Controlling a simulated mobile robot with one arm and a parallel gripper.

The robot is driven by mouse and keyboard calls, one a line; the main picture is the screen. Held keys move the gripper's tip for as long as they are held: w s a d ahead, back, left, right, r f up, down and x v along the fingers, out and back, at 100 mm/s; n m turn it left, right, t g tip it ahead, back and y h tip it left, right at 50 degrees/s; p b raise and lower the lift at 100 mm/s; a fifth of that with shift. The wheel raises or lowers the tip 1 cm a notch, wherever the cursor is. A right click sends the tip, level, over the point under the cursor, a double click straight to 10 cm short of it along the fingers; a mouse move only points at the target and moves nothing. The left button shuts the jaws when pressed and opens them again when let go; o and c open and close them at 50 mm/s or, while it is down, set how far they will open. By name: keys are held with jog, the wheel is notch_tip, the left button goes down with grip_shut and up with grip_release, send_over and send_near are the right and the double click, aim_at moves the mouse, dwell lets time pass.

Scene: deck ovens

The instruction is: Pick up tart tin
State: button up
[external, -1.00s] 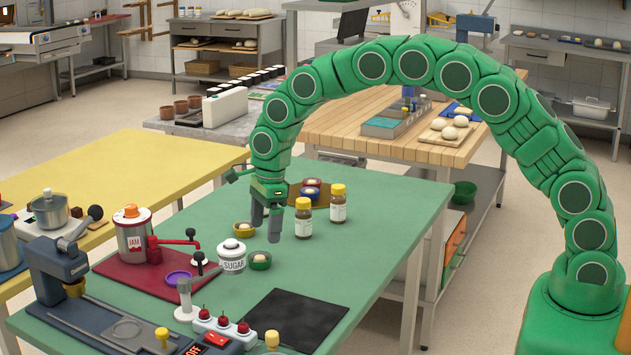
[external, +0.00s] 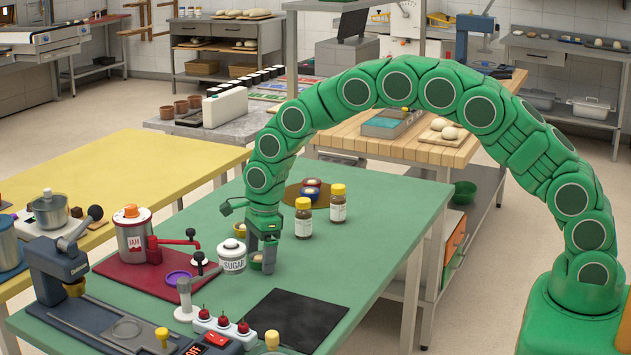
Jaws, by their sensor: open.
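My gripper (external: 262,255) points down over the green table (external: 340,250), with its fingers open around or just in front of a small green-rimmed tart tin (external: 256,262). The fingers partly hide this tin, and I cannot tell whether they touch it. A yellow tart tin (external: 239,229) stands just behind and left of the fingers. A blue tin (external: 311,194) and a red tin (external: 313,182) sit on a brown round board further back.
A white sugar jar (external: 232,257) stands close to the left of my gripper. Two yellow-capped jars (external: 304,219) (external: 338,203) stand to the right. A black mat (external: 294,320) lies in front. A red tray with a jam pot (external: 134,233) is at left. The table's right side is clear.

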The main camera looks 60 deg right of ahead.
jog(key=c, duration=1.1)
jog(key=shift+r, duration=0.15)
notch_tip(320, 180, up, 3)
jog(key=shift+r, duration=0.2)
jog(key=s+d+r, duration=0.1)
jog(key=s+r, duration=0.8)
jog(key=s, duration=0.4)
jog(key=shift+s+d+r, duration=0.2)
jog(key=shift+s+d, duration=0.15)
jog(key=shift+s, duration=0.05)
